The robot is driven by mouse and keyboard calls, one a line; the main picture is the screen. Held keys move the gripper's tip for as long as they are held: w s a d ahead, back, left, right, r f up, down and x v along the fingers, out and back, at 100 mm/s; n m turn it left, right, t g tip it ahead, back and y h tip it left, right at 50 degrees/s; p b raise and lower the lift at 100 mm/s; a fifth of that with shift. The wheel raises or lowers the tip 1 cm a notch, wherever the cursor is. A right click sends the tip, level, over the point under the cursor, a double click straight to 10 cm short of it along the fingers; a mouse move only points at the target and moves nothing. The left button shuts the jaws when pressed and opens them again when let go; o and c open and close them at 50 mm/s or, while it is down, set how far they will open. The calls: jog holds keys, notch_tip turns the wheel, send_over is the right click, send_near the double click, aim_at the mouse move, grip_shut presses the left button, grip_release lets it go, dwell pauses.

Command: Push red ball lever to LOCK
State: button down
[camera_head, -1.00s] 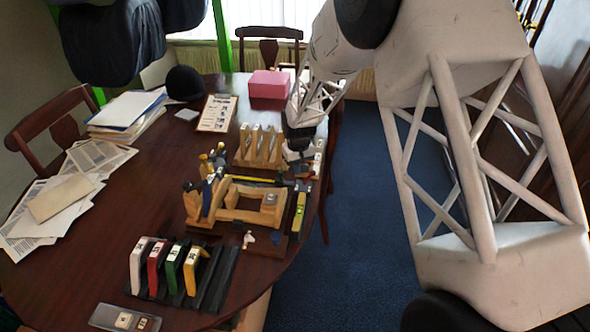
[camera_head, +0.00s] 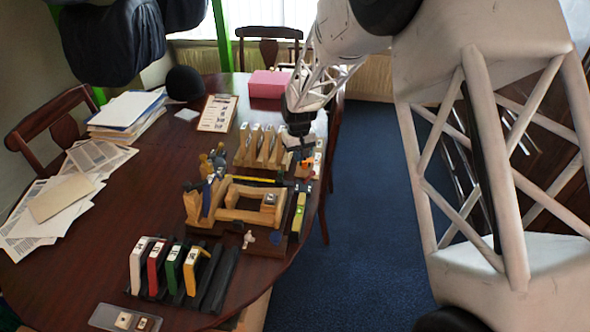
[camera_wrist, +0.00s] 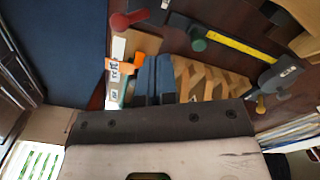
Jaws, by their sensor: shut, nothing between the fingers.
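The red ball lever (camera_wrist: 125,20) shows at the top of the wrist view, with its round red end to the left and its arm running right. My gripper (camera_wrist: 153,62) is shut and empty, its blue-grey fingers side by side below and to the right of the red ball, apart from it in the picture. In the head view my gripper (camera_head: 306,160) is small and dark, over the far right part of the fixture. An orange piece with a white printed label (camera_wrist: 113,67) sits just left of the fingers; I cannot read its words.
A wooden fixture (camera_head: 240,215) stands on the table with a yellow level (camera_head: 299,212) at its right. A slotted wooden rack (camera_head: 260,148) stands behind. Coloured blocks (camera_head: 172,268) stand in a black rack in front.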

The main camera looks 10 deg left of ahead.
jog(key=shift+r, duration=0.55)
jog(key=s+d+r+m+t, duration=0.1)
jog(key=s+d+r+m, duration=0.2)
jog(key=s+d+r, duration=1.55)
jog(key=s+d+r+m, duration=0.1)
jog(key=s+d, duration=0.5)
jog(key=s, duration=0.7)
jog(key=s+d+r+m+t, duration=0.1)
jog(key=s+d, duration=0.5)
jog(key=s, duration=0.6)
jog(key=shift+s+r+m+t, duration=0.35)
jog(key=shift+r+m, duration=0.25)
jog(key=shift+r, duration=0.45)
